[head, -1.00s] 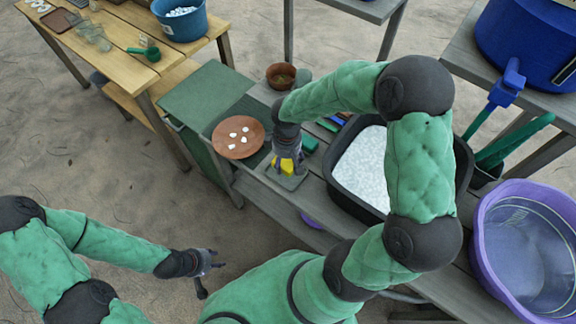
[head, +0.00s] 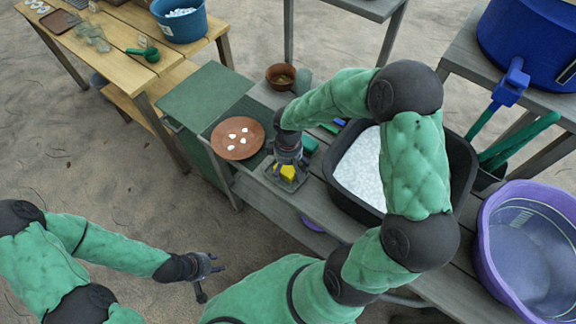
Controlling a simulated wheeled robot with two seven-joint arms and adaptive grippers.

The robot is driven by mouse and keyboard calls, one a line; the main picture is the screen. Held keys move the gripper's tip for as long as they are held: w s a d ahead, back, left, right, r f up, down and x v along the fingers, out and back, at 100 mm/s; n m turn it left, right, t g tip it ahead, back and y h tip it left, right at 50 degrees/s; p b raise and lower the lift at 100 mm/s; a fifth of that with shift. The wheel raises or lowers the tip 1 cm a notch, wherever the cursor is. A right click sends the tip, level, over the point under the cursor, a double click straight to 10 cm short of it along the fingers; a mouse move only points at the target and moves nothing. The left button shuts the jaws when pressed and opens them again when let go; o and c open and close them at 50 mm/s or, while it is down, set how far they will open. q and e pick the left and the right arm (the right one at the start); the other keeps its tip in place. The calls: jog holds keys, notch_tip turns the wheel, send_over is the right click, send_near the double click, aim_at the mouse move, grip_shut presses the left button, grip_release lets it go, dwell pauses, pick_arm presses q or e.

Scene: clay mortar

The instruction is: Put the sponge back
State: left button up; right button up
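The yellow sponge (head: 288,171) rests on a small grey tray (head: 294,186) on the grey bench. My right gripper (head: 288,163) points down right over the sponge, its fingers spread to either side and partly hiding it. It looks open; whether a finger touches the sponge cannot be told. My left gripper (head: 211,276) is open and empty, low over the sand at the lower left, away from the bench.
A brown plate (head: 238,138) with white pieces lies left of the sponge. A black tub (head: 345,188) of white grains stands to the right. A brown bowl (head: 281,76) is behind. A purple basin (head: 490,235) is at far right.

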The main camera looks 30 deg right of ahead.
notch_tip(320, 180, up, 12)
jog(key=p, duration=0.4)
jog(key=shift+r+p, duration=0.2)
jog(key=shift+p, duration=0.2)
dwell(1.2)
